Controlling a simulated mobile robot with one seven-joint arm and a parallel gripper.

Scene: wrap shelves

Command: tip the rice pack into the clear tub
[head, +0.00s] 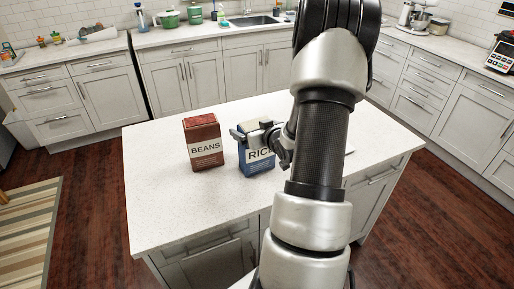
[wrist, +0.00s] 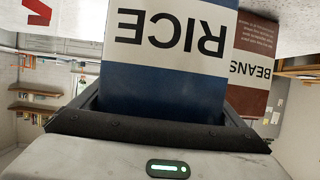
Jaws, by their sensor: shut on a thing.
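The rice pack (head: 257,167) is a blue box with a white label, upright at the middle of the white island counter. My gripper (head: 262,134) reaches it from the right and is shut on its upper part. In the wrist view the rice pack (wrist: 168,80) appears upside down and fills the middle, between my fingers (wrist: 155,125). I cannot tell whether its base touches the counter. I make out no clear tub in either view; my arm hides part of the counter's right side.
A brown-red beans box (head: 203,145) stands left of the rice pack with a small gap; it also shows in the wrist view (wrist: 252,65). The island counter (head: 150,200) is bare at its left and front. A thin pale edge shows just right of my arm.

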